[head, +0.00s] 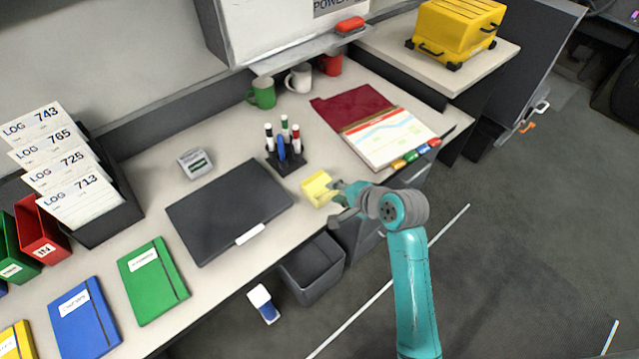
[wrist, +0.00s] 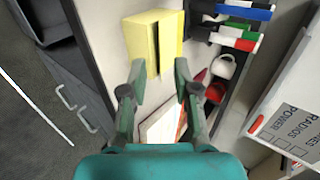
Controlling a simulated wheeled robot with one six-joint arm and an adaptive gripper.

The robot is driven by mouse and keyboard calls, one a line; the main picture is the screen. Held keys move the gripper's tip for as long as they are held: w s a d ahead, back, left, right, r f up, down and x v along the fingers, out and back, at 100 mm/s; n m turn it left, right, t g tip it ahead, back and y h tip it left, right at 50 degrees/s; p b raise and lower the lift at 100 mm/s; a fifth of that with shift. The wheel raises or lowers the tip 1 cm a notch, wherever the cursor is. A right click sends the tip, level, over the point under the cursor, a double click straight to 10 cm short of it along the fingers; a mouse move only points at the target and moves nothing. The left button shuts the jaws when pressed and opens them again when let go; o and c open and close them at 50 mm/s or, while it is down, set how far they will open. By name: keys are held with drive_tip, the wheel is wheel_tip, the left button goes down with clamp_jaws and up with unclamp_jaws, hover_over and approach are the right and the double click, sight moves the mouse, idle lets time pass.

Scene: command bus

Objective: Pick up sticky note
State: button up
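The yellow sticky note (head: 317,187) is a thick pad or block lying on the desk near its front edge, right of the black laptop-like case. My gripper (head: 340,200) is just to the right of it and covers its right end in the head view. In the wrist view the sticky note (wrist: 142,42) is ahead of the fingertips, roughly centred between them. My gripper (wrist: 159,68) is open there with nothing between its fingers. Whether a finger touches the pad cannot be told.
A black pen holder (head: 288,160) with several markers stands behind the pad. The flat black case (head: 225,205) lies left of it. An open red folder (head: 350,105) with papers is behind right. A grey bin (head: 313,268) stands below the desk's front edge.

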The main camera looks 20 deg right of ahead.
sight(319, 183)
drive_tip(key=shift+x, duration=1.35)
clamp_jaws()
drive_tip(key=shift+r, duration=0.1)
